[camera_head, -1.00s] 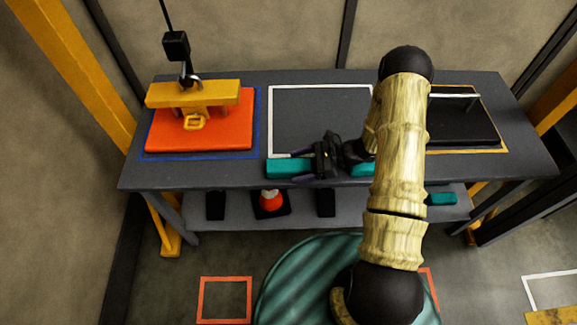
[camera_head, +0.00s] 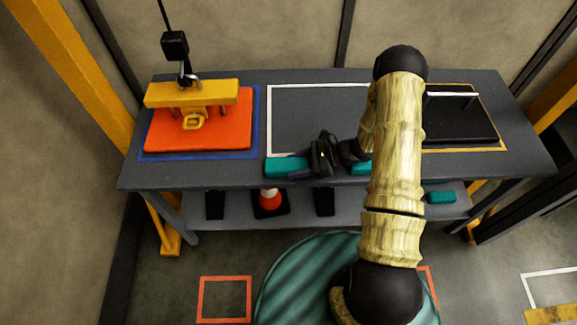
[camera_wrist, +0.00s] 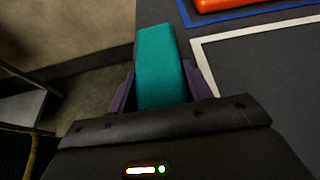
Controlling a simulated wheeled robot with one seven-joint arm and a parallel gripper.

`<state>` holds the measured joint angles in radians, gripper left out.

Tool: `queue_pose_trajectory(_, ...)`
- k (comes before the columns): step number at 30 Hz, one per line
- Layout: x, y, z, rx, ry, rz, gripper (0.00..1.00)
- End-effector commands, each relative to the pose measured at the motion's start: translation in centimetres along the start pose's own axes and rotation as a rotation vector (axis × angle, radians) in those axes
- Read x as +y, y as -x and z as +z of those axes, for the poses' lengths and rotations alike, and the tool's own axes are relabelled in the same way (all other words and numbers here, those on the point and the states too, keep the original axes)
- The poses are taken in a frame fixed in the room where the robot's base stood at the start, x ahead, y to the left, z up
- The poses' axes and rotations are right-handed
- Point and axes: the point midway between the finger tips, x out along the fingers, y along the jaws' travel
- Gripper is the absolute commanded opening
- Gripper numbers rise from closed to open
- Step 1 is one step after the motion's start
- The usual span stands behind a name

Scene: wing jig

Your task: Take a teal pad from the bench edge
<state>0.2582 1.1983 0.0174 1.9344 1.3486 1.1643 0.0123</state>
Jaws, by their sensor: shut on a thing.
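A teal pad (camera_head: 287,167) lies at the front edge of the bench, below the white outlined square. My gripper (camera_head: 297,166) is at the right end of this pad, shut on it. In the wrist view the teal pad (camera_wrist: 162,62) stands out between the two dark purple fingers (camera_wrist: 158,92), which touch its sides. A second teal pad (camera_head: 362,168) is at the bench edge to the right, partly hidden by my arm. A third teal pad (camera_head: 440,197) lies on the lower shelf.
The grey bench (camera_head: 210,173) holds an orange block (camera_head: 170,132) with a yellow piece (camera_head: 192,93) under a hanging hook (camera_head: 187,72). A black plate with a handle (camera_head: 460,122) is at the right. The white outlined square (camera_head: 320,105) is bare.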

Motion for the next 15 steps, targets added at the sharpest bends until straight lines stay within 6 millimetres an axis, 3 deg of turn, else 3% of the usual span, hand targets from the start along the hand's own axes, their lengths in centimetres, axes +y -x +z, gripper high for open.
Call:
queue_pose_trajectory(8, -0.1, 0.3, 0.7, 0.000, 0.002, -0.001, 0.27)
queue_pose_trajectory(15, -0.1, 1.6, 3.9, 0.000, 0.004, -0.002, 0.27)
